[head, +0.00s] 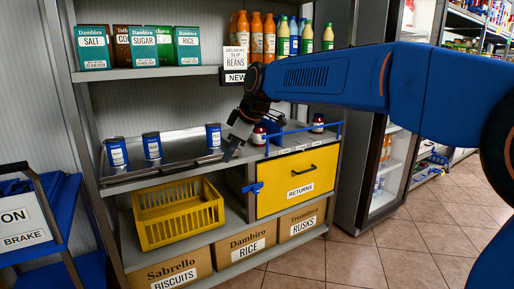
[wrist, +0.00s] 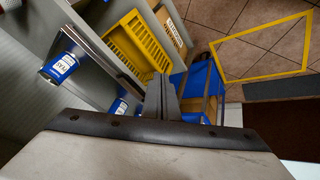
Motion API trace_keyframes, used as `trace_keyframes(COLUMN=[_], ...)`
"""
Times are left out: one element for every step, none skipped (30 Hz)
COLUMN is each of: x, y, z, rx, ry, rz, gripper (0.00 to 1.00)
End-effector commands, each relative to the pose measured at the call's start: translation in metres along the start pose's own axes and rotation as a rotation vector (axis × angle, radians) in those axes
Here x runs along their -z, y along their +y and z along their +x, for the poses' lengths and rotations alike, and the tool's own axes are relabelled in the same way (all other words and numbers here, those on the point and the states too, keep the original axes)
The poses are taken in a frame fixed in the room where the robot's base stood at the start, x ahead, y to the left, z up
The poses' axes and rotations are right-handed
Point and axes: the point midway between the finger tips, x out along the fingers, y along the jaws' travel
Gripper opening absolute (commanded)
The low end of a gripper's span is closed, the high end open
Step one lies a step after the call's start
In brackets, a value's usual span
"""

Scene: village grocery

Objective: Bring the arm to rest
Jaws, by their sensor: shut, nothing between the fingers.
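My blue arm reaches in from the right in the head view. My gripper (head: 232,153) is shut and empty, pointing down in front of the middle shelf's edge. In the wrist view my gripper's fingers (wrist: 161,95) are together with nothing between them. The gripper is to the right of three blue cans (head: 152,146) on the middle shelf and above the yellow crate. I cannot tell whether its tip touches the shelf edge.
A yellow crate (head: 178,213) sits on the lower shelf, with a yellow returns drawer (head: 298,181) beside it. Cardboard boxes (head: 240,247) stand below. A blue cart (head: 62,215) is at left. A glass-door fridge (head: 392,165) is at right. Tiled floor (head: 425,235) is open at right.

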Motion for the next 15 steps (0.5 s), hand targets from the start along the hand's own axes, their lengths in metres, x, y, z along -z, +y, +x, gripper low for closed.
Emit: trace_keyframes(x=[-0.024,-0.036,-0.053,-0.065,-0.077,-0.094,-0.106,-0.118,-0.134,-0.146,-0.158,-0.173,-0.185,-0.197,-0.212], y=[-0.004,-0.007,-0.011,-0.014,-0.018,-0.024,-0.028,-0.033,-0.040,-0.045,-0.051,-0.059,-0.065,-0.072,-0.081], z=[-0.014,-0.021,-0.029,-0.035,-0.041,-0.048,-0.053,-0.059,-0.066,-0.070,-0.075,-0.080,-0.084,-0.088,-0.093], rx=[-0.015,-0.022,-0.031,-0.039,-0.047,-0.057,-0.064,-0.073,-0.084,-0.092,-0.100,-0.111,-0.120,-0.129,-0.142], ry=[-0.015,-0.023,-0.034,-0.043,-0.051,-0.062,-0.070,-0.077,-0.087,-0.096,-0.102,-0.112,-0.119,-0.126,-0.135], rz=[0.052,0.084,0.127,0.159,0.190,0.234,0.265,0.297,0.338,0.371,0.403,0.446,0.478,0.508,0.551], gripper=[0.00,0.00,0.00,0.00,0.00,0.00,0.00,0.00,0.00,0.00,0.00,0.00,0.00,0.00,0.00])
